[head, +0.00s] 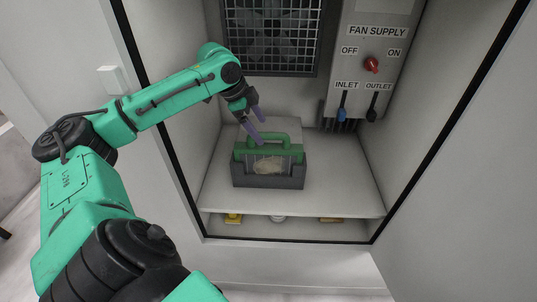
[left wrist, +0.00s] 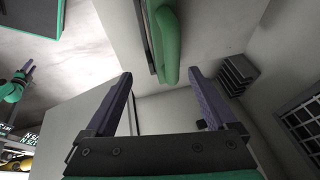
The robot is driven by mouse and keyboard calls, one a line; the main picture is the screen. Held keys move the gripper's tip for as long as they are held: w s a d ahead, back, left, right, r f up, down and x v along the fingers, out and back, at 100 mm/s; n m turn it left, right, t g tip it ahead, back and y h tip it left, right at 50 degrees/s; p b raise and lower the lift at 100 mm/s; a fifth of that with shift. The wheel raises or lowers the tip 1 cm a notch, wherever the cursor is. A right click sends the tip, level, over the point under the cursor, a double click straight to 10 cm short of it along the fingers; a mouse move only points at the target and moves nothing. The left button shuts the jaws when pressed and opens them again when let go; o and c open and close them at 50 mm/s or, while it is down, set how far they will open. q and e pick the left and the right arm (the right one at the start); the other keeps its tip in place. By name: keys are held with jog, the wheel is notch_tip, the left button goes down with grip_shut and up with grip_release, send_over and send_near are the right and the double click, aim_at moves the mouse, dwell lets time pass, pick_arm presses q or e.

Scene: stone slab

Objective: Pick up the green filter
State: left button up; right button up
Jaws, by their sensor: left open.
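The green filter (head: 288,150) has a raised green handle and a pale panel in its front. It sits upright in a dark grey holder (head: 270,181) on the cabinet shelf. My left gripper (head: 258,123) is open and empty, its purple fingers close to the handle at its upper left. In the left wrist view the green handle (left wrist: 168,45) lies ahead of the open left gripper (left wrist: 160,77), beyond the fingertips and not clasped. A small green arm end at the left edge of that view looks like my right gripper (left wrist: 24,76); its jaws are too small to judge.
The cabinet walls stand close on both sides of the shelf (head: 345,190). A fan grille (head: 270,35) and a fan supply panel (head: 380,60) with a red knob and two levers are at the back. Small items lie on a lower level. The shelf right of the holder is clear.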

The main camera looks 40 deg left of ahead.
aim_at(272, 147)
pick_arm(q)
jog(key=p+x, duration=0.1)
jog(key=x, duration=0.5)
jog(key=p+x, duration=0.1)
jog(key=x, duration=0.2)
jog(key=shift+w+a+f+p, duration=0.1)
jog(key=shift+w+a+p, duration=0.1)
jog(key=shift+w+p, duration=0.2)
jog(key=shift+w+f, duration=0.15)
jog(key=shift+f, duration=0.2)
grip_shut()
jog(key=shift+r, duration=0.1)
pick_arm(e)
jog(key=r, duration=0.3)
jog(key=shift+s+r, duration=0.1)
jog(key=shift+s, duration=0.3)
